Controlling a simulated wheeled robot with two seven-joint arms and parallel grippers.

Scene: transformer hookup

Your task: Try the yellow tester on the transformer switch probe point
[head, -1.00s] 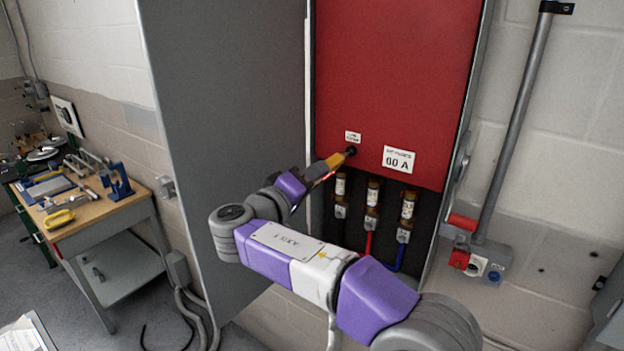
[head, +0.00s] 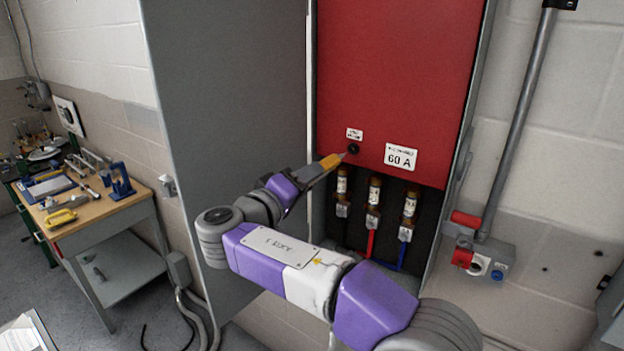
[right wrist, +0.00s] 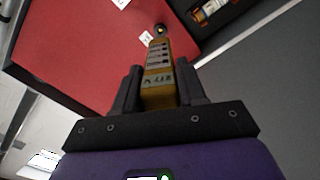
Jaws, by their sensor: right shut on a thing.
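The yellow tester (head: 328,162) is in my right gripper (head: 300,181), which is shut on it; in the right wrist view the tester (right wrist: 158,75) sits between the two dark fingers (right wrist: 157,92). Its thin tip points at the black round probe point (head: 353,149) on the red panel of the switch box. In the head view a small gap shows between tip and probe point. In the right wrist view the tip overlaps the probe point (right wrist: 160,29), so depth is hard to judge there. My left gripper is not in view.
Several fuses (head: 374,191) with coloured wires stand in the dark recess below the red panel (head: 395,80). A red handle (head: 466,219) juts out at the right. A workbench (head: 100,208) is far left.

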